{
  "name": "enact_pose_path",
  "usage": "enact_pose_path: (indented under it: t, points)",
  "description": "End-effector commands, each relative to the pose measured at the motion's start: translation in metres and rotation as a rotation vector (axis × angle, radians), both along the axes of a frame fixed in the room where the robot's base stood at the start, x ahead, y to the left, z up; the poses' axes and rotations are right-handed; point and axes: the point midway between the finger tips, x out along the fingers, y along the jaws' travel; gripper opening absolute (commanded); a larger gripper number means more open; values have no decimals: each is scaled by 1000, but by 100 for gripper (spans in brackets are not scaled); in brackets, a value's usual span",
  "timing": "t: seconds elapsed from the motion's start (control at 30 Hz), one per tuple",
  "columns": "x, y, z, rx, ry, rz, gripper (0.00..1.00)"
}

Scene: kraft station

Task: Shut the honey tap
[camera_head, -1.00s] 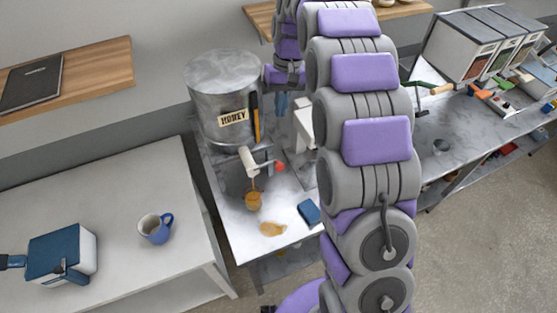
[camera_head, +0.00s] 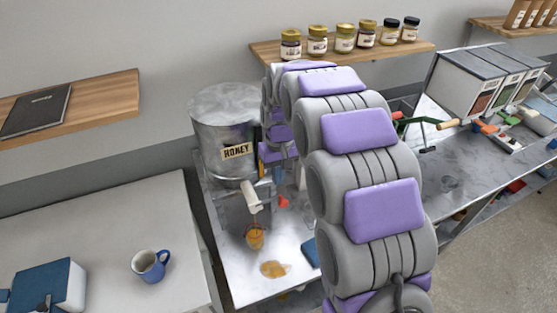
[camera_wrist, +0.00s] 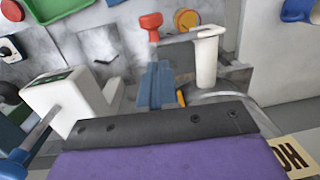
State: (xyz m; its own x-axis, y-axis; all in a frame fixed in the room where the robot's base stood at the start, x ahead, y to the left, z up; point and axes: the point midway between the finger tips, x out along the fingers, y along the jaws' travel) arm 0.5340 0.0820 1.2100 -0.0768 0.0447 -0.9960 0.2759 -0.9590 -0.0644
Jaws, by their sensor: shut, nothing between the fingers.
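The honey tap (camera_head: 250,196) is a white spout low on the front of the grey metal honey tank (camera_head: 212,122). Its lever ends in a red knob (camera_head: 283,202). An amber stream runs from the spout into a small honey jar (camera_head: 255,238), and an amber puddle (camera_head: 273,269) lies in front of it. In the wrist view, the white spout (camera_wrist: 207,60) stands right of my gripper (camera_wrist: 157,68), and the red knob (camera_wrist: 150,22) is just beyond the tips. My blue fingers are shut and empty, beside the tap. I cannot tell whether they touch the lever.
A white table with a blue mug (camera_head: 151,265) and a blue-and-white box (camera_head: 48,287) stands at the left. A shelf with several jars (camera_head: 344,38) is above the bench. Bins (camera_head: 483,80) stand at the right. My arm hides part of the bench.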

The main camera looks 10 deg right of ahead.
Motion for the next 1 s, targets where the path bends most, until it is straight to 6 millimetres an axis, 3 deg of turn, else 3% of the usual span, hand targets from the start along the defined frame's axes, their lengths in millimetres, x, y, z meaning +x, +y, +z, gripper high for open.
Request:
enact_pose_path:
  t: [0.13,0.4,1.0]
  points:
    - [-15,-4,-10,0,3,-1,0]
    - [-28,-7,-23,0,3,-1,0]
    - [-30,-9,-29,31,11,-1,0]
